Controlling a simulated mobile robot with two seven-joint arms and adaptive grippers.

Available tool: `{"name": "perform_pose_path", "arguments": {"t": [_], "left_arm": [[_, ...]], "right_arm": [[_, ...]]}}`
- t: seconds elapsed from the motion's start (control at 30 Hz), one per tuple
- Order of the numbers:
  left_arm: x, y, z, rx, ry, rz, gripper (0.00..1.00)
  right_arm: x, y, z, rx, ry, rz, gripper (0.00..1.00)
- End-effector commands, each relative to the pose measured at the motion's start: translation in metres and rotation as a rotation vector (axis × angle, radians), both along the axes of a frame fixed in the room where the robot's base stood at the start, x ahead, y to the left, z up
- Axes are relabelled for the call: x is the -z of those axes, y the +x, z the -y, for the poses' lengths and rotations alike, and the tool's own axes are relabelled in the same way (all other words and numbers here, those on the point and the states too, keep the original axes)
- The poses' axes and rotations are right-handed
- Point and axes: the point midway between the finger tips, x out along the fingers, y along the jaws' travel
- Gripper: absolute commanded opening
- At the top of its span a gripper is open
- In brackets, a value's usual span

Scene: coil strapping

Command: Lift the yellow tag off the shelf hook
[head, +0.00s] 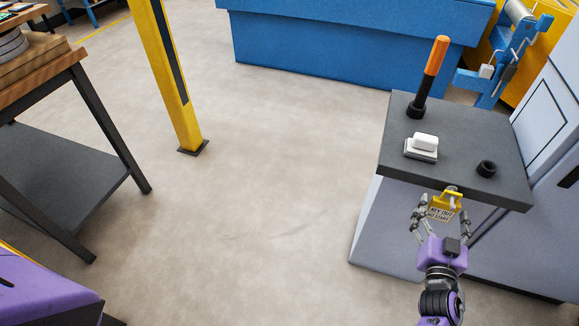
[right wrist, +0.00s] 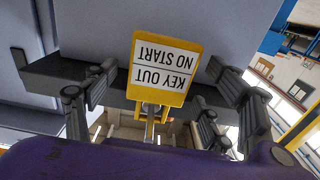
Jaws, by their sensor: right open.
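The yellow tag (head: 441,209) hangs at the front edge of the grey-topped cabinet, with a white panel reading "KEY OUT NO START". The shelf hook (head: 452,189) shows only as a small piece above it. My right gripper (head: 443,212) is open, with its fingers on both sides of the tag. In the right wrist view the tag (right wrist: 165,68) appears upside down between the spread fingers (right wrist: 158,95), and neither side seems to touch it. Its far side is hidden. My left gripper is not in view.
On the cabinet top (head: 465,150) stand an orange-and-black handle (head: 430,75), a white block on a plate (head: 421,146) and a black ring (head: 486,169). A yellow post (head: 172,80) and a wooden-topped table (head: 45,70) stand left. The floor between is clear.

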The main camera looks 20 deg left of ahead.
Motion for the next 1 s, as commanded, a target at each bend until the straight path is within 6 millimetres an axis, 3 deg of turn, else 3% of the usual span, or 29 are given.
{"name": "perform_pose_path", "arguments": {"t": [0.27, 0.6, 0.63, 0.93, 1.0], "left_arm": [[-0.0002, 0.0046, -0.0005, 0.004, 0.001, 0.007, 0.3], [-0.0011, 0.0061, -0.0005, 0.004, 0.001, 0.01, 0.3], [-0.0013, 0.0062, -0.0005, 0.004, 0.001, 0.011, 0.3], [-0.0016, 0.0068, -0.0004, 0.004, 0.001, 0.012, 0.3], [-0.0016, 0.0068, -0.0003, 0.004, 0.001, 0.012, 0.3]], "right_arm": [[-0.0003, 0.0013, 0.0002, 0.0, 0.0, 0.0, 0.75], [-0.0003, 0.0011, 0.0002, 0.001, 0.0, 0.0, 0.31], [-0.0005, 0.0012, 0.0001, 0.0, 0.0, 0.001, 0.53], [-0.0004, 0.0011, 0.0001, 0.0, 0.0, 0.0, 0.13], [-0.0005, 0.0011, 0.0001, 0.0, 0.0, 0.0, 0.12]]}}
